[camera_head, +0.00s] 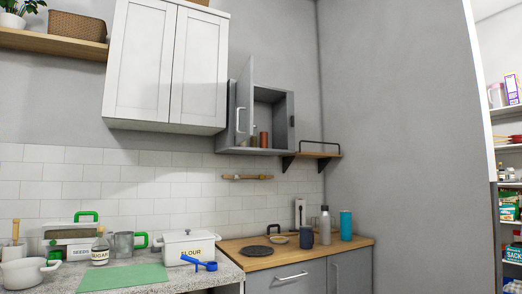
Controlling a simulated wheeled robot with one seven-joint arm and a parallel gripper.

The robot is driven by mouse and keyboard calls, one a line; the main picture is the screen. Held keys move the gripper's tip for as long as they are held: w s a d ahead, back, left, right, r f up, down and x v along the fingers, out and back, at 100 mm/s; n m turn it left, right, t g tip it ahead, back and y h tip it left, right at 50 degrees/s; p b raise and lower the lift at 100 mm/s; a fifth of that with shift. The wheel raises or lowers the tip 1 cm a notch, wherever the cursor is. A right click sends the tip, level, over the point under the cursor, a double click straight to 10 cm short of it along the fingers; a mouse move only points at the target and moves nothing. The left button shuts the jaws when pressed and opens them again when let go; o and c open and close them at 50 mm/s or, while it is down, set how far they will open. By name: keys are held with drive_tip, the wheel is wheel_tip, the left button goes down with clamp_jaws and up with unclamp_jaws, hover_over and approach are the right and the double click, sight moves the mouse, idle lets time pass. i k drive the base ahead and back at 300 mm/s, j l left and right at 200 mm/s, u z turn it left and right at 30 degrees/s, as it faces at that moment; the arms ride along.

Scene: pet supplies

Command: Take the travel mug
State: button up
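A tall teal cylindrical cup (346,226) stands upright at the right end of the wooden counter (345,245); it looks most like a travel mug. A grey bottle with a narrower top (325,227) stands upright just left of it. A short dark blue mug (307,238) stands further left. Which of these is the travel mug cannot be told for certain at this size. My gripper is not in view.
A round dark trivet (257,251) and a small bowl (280,240) lie left on the wood. A white flour box (190,246), blue scoop (200,264) and green mat (122,277) occupy the left counter. A small shelf (318,155) and open grey cabinet (277,108) hang above.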

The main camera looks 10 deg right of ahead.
sight(307, 234)
drive_tip(key=l+u, duration=0.1)
drive_tip(key=u, duration=0.25)
drive_tip(key=l+u, duration=0.1)
drive_tip(key=u, duration=0.2)
drive_tip(key=l+u, duration=0.2)
drive_tip(key=l, duration=0.25)
drive_tip(key=k+l+u, duration=0.2)
drive_tip(key=l, duration=0.2)
drive_tip(key=l+u, duration=0.2)
drive_tip(key=l, duration=0.2)
drive_tip(key=k+l+u, duration=0.2)
drive_tip(key=l, duration=0.2)
drive_tip(key=i+l, duration=0.05)
drive_tip(key=i, duration=0.05)
